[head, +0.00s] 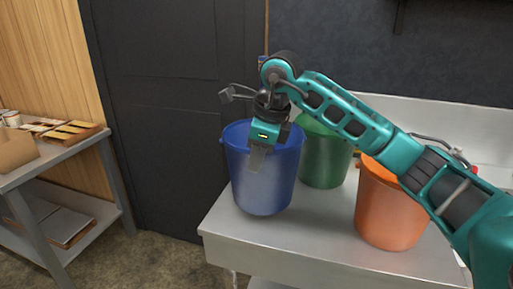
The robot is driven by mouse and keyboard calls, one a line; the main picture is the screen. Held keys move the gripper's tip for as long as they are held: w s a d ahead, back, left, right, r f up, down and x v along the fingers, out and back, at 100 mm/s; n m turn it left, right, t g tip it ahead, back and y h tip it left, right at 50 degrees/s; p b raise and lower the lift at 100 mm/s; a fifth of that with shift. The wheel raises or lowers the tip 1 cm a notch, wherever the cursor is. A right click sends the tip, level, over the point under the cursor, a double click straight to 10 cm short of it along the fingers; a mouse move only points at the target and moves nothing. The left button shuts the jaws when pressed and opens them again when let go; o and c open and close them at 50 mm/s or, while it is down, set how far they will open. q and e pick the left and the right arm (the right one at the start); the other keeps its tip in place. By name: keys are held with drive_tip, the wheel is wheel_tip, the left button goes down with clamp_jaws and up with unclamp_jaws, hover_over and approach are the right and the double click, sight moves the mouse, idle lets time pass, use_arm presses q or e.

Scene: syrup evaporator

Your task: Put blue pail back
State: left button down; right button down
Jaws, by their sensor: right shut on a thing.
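The blue pail (266,180) is upright at the left end of the metal counter (300,236). My right gripper (257,158) is at its near rim, pointing down, with one finger showing outside the pail wall. It is shut on the pail's wall. The pail's base is at the counter top; I cannot tell whether it touches. My left gripper is not in view.
A green pail (325,157) stands just behind and right of the blue pail. An orange pail (388,208) stands to the right, partly behind my right arm. A grey table (58,152) with a cardboard box (14,148) is at the far left. Floor lies between.

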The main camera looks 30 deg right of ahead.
sight(269, 190)
drive_tip(key=shift+s+x, duration=0.2)
drive_tip(key=shift+x, duration=1)
drive_tip(key=c, duration=1.2)
unclamp_jaws()
drive_tip(key=shift+s+d+f, duration=0.1)
drive_tip(key=shift+f, duration=0.1)
drive_tip(key=shift+c, duration=0.2)
